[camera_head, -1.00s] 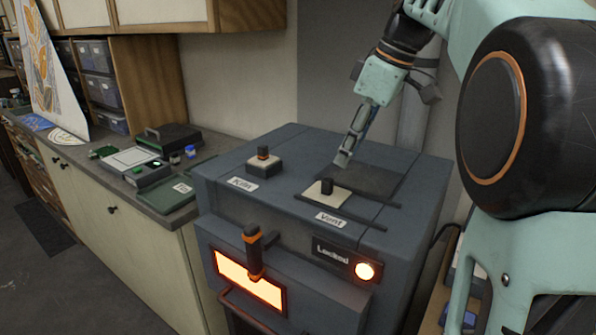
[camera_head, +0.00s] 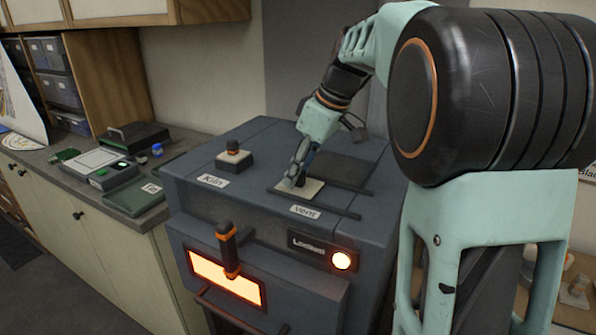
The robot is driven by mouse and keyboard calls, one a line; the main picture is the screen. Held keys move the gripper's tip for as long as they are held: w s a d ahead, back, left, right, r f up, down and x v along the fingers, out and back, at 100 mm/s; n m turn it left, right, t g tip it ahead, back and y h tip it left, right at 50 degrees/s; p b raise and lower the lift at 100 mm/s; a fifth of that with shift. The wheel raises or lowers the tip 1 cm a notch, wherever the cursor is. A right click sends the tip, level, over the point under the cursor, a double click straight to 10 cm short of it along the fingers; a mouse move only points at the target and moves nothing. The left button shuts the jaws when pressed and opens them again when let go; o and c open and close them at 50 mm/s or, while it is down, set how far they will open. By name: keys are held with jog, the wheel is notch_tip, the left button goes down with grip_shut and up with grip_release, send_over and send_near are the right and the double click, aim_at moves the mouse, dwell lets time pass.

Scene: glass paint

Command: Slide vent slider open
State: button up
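The vent slider is a pale square plate (camera_head: 311,188) with a dark knob, lying between two dark rails on top of the grey kiln (camera_head: 190,200). The "Vent" label (camera_head: 305,212) is just in front of it. My gripper (camera_head: 291,181) points down at the left part of the plate, where the knob stands. The fingers hide most of the knob. I cannot tell whether they are closed on it or only beside it. A dark opening or panel (camera_head: 346,171) shows behind the plate to the right.
A second knob on a pale base (camera_head: 234,156) stands by the "Kiln" label. The kiln front has a "Locked" panel with a lit lamp (camera_head: 341,260), a glowing window (camera_head: 210,272) and an orange-black handle (camera_head: 228,250). A counter (camera_head: 65,175) with trays is at left.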

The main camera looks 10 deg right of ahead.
jog(key=shift+f, duration=0.1)
jog(key=shift+c, duration=0.6)
grip_shut()
jog(key=s+d+b, duration=0.1)
jog(key=s+d, duration=0.1)
jog(key=d, duration=0.1)
jog(key=s+d+b, duration=0.1)
jog(key=s+d, duration=0.2)
jog(key=shift+s+d, duration=0.1)
jog(key=shift+d, duration=0.15)
jog(key=shift+o, duration=0.6)
grip_release()
jog(key=shift+s+d, duration=0.1)
